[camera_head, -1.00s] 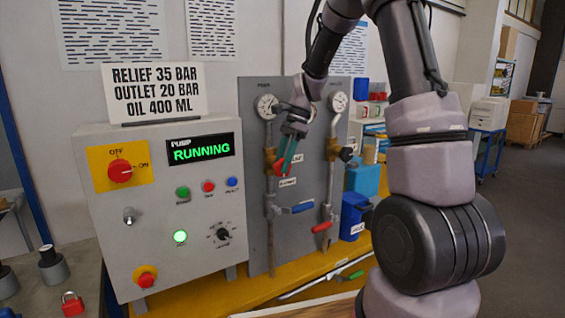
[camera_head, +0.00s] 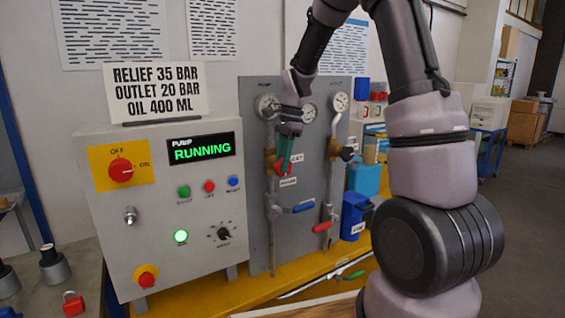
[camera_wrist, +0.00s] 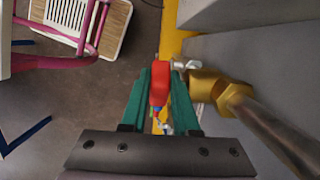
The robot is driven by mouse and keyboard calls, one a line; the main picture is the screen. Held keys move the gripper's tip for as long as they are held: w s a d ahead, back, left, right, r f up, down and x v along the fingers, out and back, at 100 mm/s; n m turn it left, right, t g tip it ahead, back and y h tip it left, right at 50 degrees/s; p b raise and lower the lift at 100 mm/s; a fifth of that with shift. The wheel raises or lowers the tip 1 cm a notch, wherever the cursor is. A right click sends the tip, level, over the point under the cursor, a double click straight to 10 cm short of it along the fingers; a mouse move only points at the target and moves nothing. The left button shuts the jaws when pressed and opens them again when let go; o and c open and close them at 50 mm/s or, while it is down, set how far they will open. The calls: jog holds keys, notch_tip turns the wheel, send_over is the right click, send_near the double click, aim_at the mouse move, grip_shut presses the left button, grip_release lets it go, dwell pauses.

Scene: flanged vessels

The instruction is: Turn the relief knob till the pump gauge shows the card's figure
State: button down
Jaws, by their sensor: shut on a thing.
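The card (camera_head: 155,92) above the control box reads "RELIEF 35 BAR, OUTLET 20 BAR, OIL 400 ML". The pump gauge (camera_head: 266,106) is at the upper left of the grey panel; its needle is too small to read. My gripper (camera_head: 284,164) is in front of the panel, below the gauge, pointing down. In the wrist view, its teal fingers (camera_wrist: 160,98) are shut on the red relief knob (camera_wrist: 160,78), one on each side. The knob joins a brass valve body (camera_wrist: 218,90) on the right. In the head view, the fingers partly hide the knob.
The control box display (camera_head: 201,149) reads "RUNNING". Another gauge (camera_head: 340,102) and pipe stand to the right. A blue lever (camera_head: 302,207) and red lever (camera_head: 322,227) lie below. Blue containers (camera_head: 355,215) stand right of the panel.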

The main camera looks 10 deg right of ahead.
jog(key=c, duration=0.9)
grip_release()
jog(key=shift+c, duration=0.2)
jog(key=shift+r, duration=0.1)
jog(key=v, duration=1)
jog(key=shift+d, duration=0.1)
jog(key=shift+r, duration=0.35)
